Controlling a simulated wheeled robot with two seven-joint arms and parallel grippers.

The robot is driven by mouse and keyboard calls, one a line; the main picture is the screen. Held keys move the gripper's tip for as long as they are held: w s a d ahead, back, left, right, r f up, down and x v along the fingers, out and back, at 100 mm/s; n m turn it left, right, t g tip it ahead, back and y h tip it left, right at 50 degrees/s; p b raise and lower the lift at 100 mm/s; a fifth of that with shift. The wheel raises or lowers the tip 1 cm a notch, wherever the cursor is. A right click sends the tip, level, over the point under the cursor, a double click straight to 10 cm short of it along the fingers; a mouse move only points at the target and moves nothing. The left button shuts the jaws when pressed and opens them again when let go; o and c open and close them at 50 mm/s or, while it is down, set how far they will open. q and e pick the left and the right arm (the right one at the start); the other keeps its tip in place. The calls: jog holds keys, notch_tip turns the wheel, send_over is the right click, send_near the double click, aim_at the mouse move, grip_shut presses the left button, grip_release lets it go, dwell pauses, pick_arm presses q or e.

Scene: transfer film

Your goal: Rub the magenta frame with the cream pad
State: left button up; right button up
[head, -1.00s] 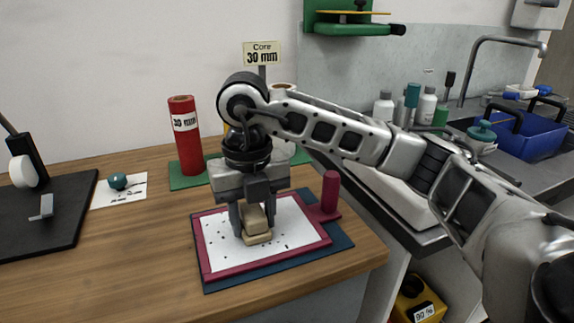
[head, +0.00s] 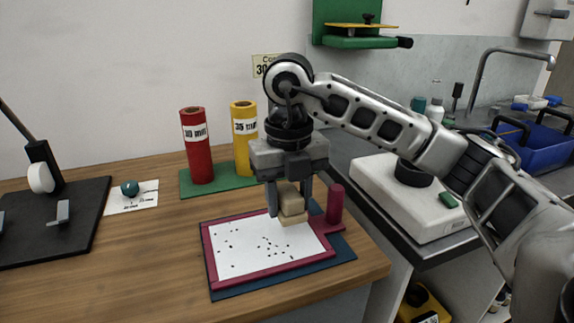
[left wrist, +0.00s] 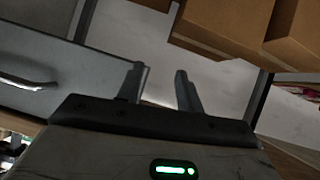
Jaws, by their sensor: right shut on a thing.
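The magenta frame (head: 214,262) lies on a dark blue mat (head: 340,254) at the front of the wooden table, around a white sheet with several dark specks. An upright magenta handle (head: 335,203) stands at its right back corner. My right gripper (head: 291,204) is shut on the cream pad (head: 292,212), over the back right part of the sheet; I cannot tell whether the pad touches it. The gripper hides part of the frame's back edge. My left gripper (left wrist: 162,88) is open and empty in the left wrist view, away from the table.
A red roll (head: 197,146) and a yellow roll (head: 244,140) stand on a green mat (head: 196,188) behind the frame. A black board (head: 70,225) lies at the left. A white device (head: 420,205) stands at the right. Cardboard boxes (left wrist: 230,22) show in the left wrist view.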

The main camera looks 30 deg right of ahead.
jog(key=shift+r+p, duration=1.15)
jog(key=shift+r, duration=0.7)
